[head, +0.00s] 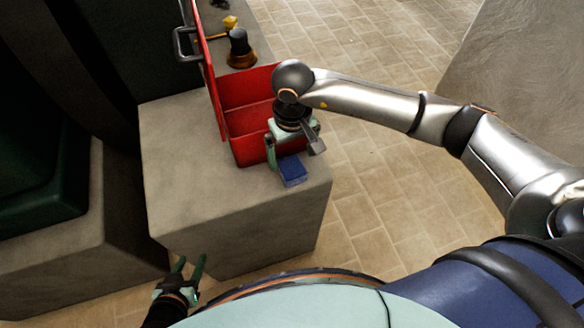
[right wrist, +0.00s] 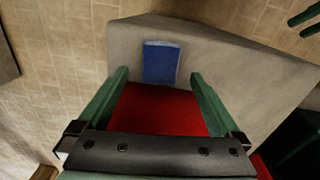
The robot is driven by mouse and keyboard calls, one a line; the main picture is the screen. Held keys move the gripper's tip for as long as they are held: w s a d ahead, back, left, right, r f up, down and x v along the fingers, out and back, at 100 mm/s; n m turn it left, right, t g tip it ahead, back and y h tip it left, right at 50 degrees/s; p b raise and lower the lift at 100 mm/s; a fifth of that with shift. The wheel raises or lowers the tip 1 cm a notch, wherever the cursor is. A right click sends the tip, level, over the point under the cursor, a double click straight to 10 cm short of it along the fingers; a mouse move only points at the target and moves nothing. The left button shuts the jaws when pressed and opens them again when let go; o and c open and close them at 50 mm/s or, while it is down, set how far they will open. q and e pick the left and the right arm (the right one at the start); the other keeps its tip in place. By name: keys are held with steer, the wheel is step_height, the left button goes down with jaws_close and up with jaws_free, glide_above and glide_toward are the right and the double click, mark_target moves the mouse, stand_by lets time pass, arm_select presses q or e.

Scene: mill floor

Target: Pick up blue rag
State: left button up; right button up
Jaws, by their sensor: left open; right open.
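The blue rag (head: 292,170) lies folded flat on top of the stone block, just in front of the red toolbox. In the right wrist view the rag (right wrist: 161,62) is a blue rectangle just beyond the fingertips, between their lines. My right gripper (head: 287,157) points down above the block, behind the rag and over the toolbox's near end. It is open, with nothing between its fingers (right wrist: 160,76). My left gripper (head: 192,268) is open and empty, low in front of the block. It also shows at the top right of the right wrist view (right wrist: 304,20).
The red toolbox (head: 248,92) stands open on the stone block (head: 180,135), with a dark and yellow object (head: 240,50) at its far end. Dark green machinery (head: 40,175) stands at left. The tiled floor (head: 390,195) to the right is clear.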

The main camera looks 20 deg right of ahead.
mark_target(292, 167)
steer(key=shift+w+f, duration=0.15)
steer(key=shift+f, duration=2.95)
steer(key=c, duration=1.4)
steer(key=shift+r, duration=0.15)
steer(key=shift+r+p, duration=0.2)
steer(key=shift+p, duration=0.1)
steer(key=r, duration=0.3)
steer(key=shift+s+a+r, duration=0.15)
steer(key=shift+s+a, duration=0.05)
steer(key=s+a+r, duration=0.2)
steer(key=s+r, duration=0.1)
steer(key=s, duration=0.1)
steer(key=s+a+r, duration=0.2)
steer(key=s+r, duration=0.1)
steer(key=s+a+r+b, duration=0.1)
steer(key=s+a+r, duration=0.2)
steer(key=s, duration=0.1)
steer(key=shift+s, duration=0.3)
